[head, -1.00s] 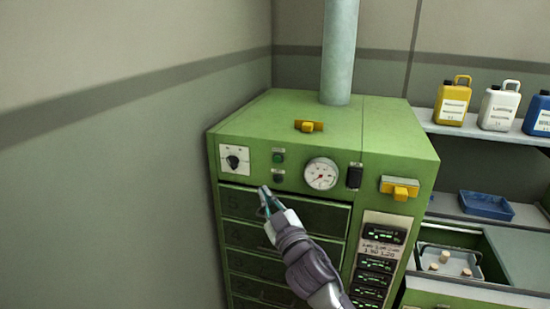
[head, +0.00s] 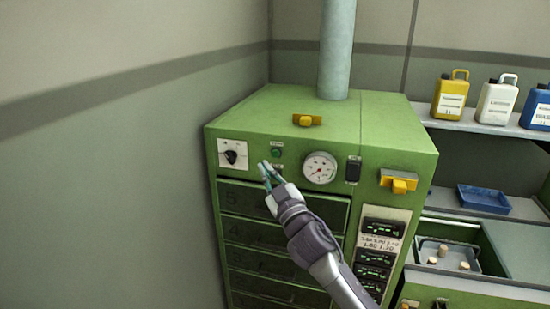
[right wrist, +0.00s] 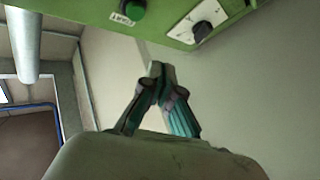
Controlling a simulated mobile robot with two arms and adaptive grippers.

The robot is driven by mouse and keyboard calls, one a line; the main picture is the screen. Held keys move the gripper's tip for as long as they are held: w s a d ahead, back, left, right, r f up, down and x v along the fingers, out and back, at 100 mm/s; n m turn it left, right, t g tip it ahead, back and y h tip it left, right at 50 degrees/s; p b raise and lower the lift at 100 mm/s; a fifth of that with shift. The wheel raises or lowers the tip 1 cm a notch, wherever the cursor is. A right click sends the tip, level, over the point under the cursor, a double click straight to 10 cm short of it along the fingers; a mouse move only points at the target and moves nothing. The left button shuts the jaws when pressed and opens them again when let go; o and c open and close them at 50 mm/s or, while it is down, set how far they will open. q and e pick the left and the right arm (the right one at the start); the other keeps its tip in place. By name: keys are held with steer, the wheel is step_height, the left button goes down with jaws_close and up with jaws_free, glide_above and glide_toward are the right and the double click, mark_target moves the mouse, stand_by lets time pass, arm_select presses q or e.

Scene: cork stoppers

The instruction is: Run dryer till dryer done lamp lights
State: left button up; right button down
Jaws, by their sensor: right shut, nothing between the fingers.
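The green dryer cabinet (head: 385,125) stands in the corner. Its front panel has a knob on a white plate (head: 232,154), a small green round button or lamp (head: 277,152), a dark one below it that my gripper mostly hides, a round gauge (head: 320,167) and a black switch (head: 353,168). My right gripper (head: 265,164) is shut and empty, its tips in front of the panel between the knob and the green round part. In the right wrist view my gripper (right wrist: 157,69) points toward the panel, with the green round part (right wrist: 132,9) and the knob (right wrist: 203,31) above, apart from the tips.
Numbered drawers (head: 260,233) fill the cabinet front below the panel. A yellow handle (head: 307,120) is on top and another (head: 398,181) at the front right. Right: shelf with jugs (head: 497,102), blue tray (head: 484,199), tray with corks (head: 446,250).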

mark_target(275, 154)
steer(key=shift+w+d+b, duration=0.2)
steer(key=shift+w+d, duration=0.05)
steer(key=shift+w, duration=0.55)
steer(key=shift+w+d+b, duration=0.25)
steer(key=shift+w, duration=0.5)
steer(key=shift+w+d+b, duration=0.2)
steer(key=shift+w+d, duration=0.05)
steer(key=shift+w, duration=0.55)
steer(key=shift+w, duration=0.1)
steer(key=shift+w+d, duration=0.1)
steer(key=shift+w, duration=0.2)
steer(key=shift+w+d, duration=0.2)
steer(key=shift+w, duration=0.2)
stand_by(0.5)
steer(key=shift+s+a, duration=0.3)
steer(key=shift+s, duration=0.55)
